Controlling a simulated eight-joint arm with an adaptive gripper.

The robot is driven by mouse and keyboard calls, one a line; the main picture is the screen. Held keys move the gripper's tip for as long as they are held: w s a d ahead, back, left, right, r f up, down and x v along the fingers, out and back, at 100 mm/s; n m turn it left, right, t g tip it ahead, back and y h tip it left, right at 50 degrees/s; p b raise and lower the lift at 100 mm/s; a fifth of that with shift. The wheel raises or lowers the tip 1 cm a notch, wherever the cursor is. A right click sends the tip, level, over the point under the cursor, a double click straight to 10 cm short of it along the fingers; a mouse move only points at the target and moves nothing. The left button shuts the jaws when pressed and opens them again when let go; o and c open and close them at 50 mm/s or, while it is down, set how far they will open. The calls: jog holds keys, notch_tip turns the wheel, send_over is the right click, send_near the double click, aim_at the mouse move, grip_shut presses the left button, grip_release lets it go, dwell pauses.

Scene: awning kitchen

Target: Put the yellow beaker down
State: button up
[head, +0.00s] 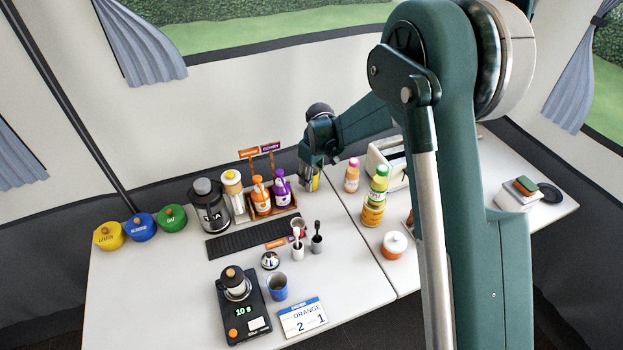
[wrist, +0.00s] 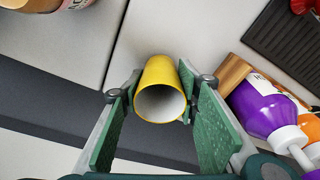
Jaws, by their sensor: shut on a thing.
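The yellow beaker (head: 315,184) is at the back of the table, right of the wooden bottle holder and partly hidden behind my gripper (head: 312,160). In the wrist view the beaker (wrist: 160,72) is between the green finger pads of my gripper (wrist: 158,100), its open rim facing the camera and its grey inside empty. My gripper is shut on it. I cannot tell whether its base touches the table.
A purple bottle (head: 280,190) and an orange bottle (head: 261,195) stand in the holder (head: 275,216) close left of the beaker. A pink-capped bottle (head: 352,177) stands to its right. A seam between two tables runs nearby. White tabletop (head: 335,220) is bare in front.

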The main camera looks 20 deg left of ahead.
jog(key=shift+f, duration=0.15)
jog(key=o, duration=0.9)
jog(key=r, duration=0.4)
jog(key=d+r+p, duration=0.1)
jog(key=r, duration=0.3)
jog(key=r+p, duration=0.1)
jog(key=r, duration=0.3)
jog(key=shift+s+d+r, duration=0.15)
jog(key=shift+s, duration=0.15)
